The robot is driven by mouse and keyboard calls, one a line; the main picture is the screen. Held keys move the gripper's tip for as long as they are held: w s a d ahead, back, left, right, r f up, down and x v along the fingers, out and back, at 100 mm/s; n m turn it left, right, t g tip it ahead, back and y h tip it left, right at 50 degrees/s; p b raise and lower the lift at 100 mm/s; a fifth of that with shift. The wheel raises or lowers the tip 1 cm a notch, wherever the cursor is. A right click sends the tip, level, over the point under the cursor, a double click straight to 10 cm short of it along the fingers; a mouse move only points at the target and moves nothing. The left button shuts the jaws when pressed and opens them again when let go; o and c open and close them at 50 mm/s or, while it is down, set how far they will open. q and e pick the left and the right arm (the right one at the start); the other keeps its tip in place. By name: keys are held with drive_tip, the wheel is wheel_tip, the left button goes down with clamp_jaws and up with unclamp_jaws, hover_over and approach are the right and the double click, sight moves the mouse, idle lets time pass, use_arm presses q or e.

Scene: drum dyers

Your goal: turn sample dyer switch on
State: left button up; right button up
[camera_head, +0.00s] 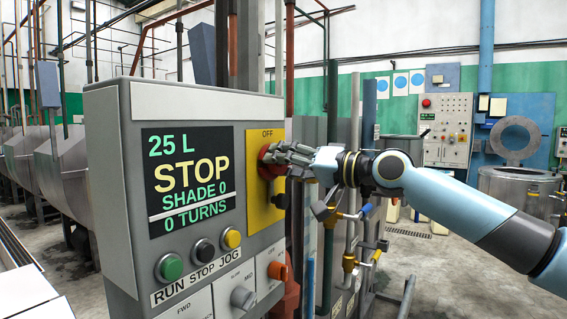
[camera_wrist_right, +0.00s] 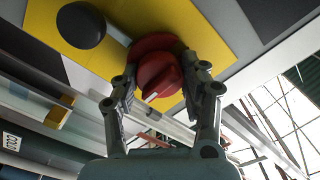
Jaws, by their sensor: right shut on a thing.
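The grey control panel (camera_head: 110,130) stands at the left of centre in the head view. Its screen (camera_head: 190,180) reads 25 L, STOP, SHADE 0, 0 TURNS. A yellow plate (camera_head: 258,215) marked OFF carries a red rotary switch (camera_head: 266,160). My right gripper (camera_head: 275,157) reaches in from the right and is shut on the switch. The right wrist view shows the red switch (camera_wrist_right: 157,72) between the two fingers of the gripper (camera_wrist_right: 168,88), with a dark round knob (camera_wrist_right: 81,25) beside it on the yellow plate (camera_wrist_right: 45,22). My left gripper is not in view.
Below the screen are green (camera_head: 169,267), black (camera_head: 204,251) and yellow (camera_head: 232,238) buttons over RUN, STOP, JOG. Pipes and valves (camera_head: 349,262) stand close beneath my right arm. A round metal vessel (camera_head: 515,190) stands at right.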

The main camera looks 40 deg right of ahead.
drive_tip(key=o, duration=1.2)
drive_tip(key=shift+s+d, duration=0.1)
drive_tip(key=shift+v, duration=3.55)
